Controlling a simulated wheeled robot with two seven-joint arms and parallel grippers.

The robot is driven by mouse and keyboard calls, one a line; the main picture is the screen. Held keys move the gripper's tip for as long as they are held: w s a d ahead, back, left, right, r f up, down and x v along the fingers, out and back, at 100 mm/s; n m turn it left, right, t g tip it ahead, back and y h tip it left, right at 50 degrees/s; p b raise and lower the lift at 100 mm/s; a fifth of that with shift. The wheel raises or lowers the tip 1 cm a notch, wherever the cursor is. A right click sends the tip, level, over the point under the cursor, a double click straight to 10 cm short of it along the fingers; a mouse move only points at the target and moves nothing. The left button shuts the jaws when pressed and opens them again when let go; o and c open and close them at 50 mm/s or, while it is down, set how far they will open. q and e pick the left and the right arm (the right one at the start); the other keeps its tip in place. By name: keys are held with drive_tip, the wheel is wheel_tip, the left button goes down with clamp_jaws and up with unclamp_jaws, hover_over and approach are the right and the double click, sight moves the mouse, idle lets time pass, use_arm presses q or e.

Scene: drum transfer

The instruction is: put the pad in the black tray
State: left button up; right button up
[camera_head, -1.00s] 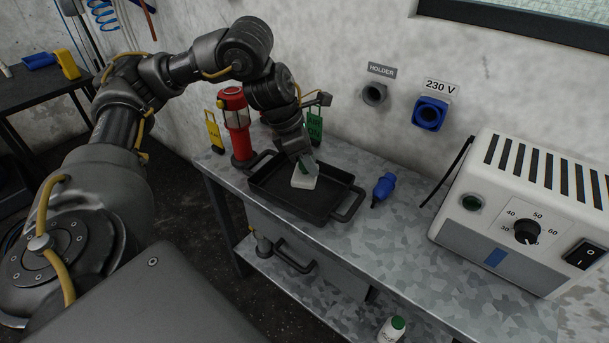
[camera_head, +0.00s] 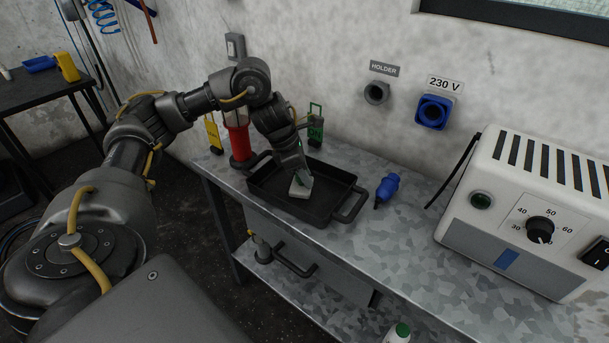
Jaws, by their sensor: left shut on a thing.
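The black tray (camera_head: 330,178) with two side handles sits on the metal bench. The pad (camera_head: 300,188), a small pale block with a dark green part at its top, is inside the tray's outline, low near its floor. I cannot tell whether it touches the floor. My left gripper (camera_head: 302,178) reaches down over the tray from behind and is shut on the pad. The fingertips are small and partly hidden. My right gripper is not in view.
A white heater-like box (camera_head: 530,215) with a dial fills the bench's right. Bare bench (camera_head: 420,225) lies between.

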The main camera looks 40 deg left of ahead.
use_arm(q)
drive_tip(key=shift+d+r, duration=0.1)
drive_tip(key=o, duration=0.7)
drive_tip(key=shift+c, duration=0.2)
drive_tip(key=o, duration=0.4)
